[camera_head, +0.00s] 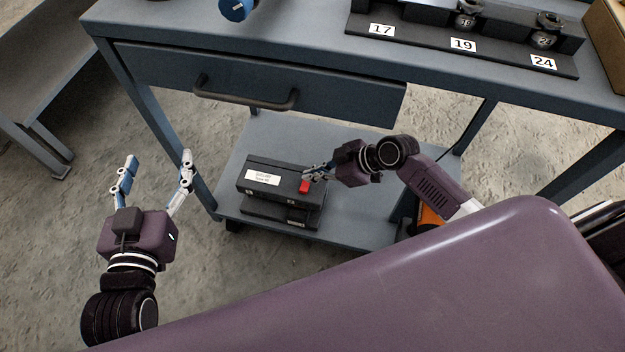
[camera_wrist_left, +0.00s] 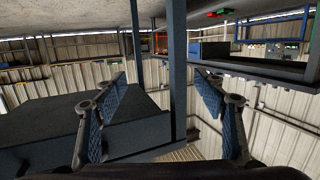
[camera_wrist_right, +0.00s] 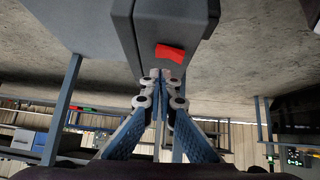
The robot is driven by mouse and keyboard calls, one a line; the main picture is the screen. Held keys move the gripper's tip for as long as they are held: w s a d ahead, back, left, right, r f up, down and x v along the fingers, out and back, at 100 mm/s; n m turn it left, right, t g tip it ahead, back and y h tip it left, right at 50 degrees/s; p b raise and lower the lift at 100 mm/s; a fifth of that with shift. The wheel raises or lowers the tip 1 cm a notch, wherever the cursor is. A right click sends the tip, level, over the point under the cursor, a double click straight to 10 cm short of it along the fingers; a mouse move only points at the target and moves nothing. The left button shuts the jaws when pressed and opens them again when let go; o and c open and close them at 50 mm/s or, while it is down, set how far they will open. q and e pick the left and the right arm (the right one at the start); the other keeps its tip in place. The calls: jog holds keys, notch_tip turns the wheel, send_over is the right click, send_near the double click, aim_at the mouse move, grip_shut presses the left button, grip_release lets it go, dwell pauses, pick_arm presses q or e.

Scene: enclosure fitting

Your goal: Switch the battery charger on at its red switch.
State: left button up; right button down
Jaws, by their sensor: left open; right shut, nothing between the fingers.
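The battery charger (camera_head: 282,184) is a dark box with a white label on the lower shelf of the workbench. Its red switch (camera_head: 304,186) is on the right part of the side facing me. In the right wrist view the red switch (camera_wrist_right: 171,53) sits on the grey end of the charger (camera_wrist_right: 150,30), just beyond my fingertips. My right gripper (camera_head: 309,174) is shut and empty, its tips close to the switch; I cannot tell whether they touch it. My left gripper (camera_head: 158,163) is open and empty, left of the bench, away from the charger; it also shows in the left wrist view (camera_wrist_left: 165,95).
The lower shelf (camera_head: 345,222) has bare room right of the charger. Above it are a drawer (camera_head: 260,85) with a dark handle and the bench top, which holds a black rack (camera_head: 460,45) numbered 17, 19 and 24. An orange object (camera_head: 430,215) is behind my right arm.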

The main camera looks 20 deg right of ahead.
aim_at(304, 183)
notch_tip(304, 183, down, 2)
jog(key=shift+f+b, duration=0.15)
jog(key=shift+b, duration=0.25)
pick_arm(q)
jog(key=shift+w+d+r+t+h, duration=0.15)
jog(key=shift+r+t, duration=0.3)
jog(key=shift+r, duration=0.5)
jog(key=shift+d+r+t+h, duration=0.2)
jog(key=shift+r+t, duration=0.3)
jog(key=shift+r, duration=0.5)
jog(key=shift+w+d+r+t+h, duration=0.15)
jog(key=shift+r+t, duration=0.3)
jog(key=shift+r, duration=0.5)
pick_arm(e)
jog(key=shift+f, duration=0.1)
jog(key=shift+w+d+f+b, duration=0.1)
jog(key=shift+w+f+b, duration=0.05)
jog(key=shift+f+b, duration=0.15)
pick_arm(q)
jog(key=r, duration=0.1)
jog(key=r+t, duration=0.1)
jog(key=r, duration=0.1)
jog(key=shift+s+d+t, duration=0.1)
jog(key=shift+s+t, duration=0.15)
jog(key=shift+t, duration=0.05)
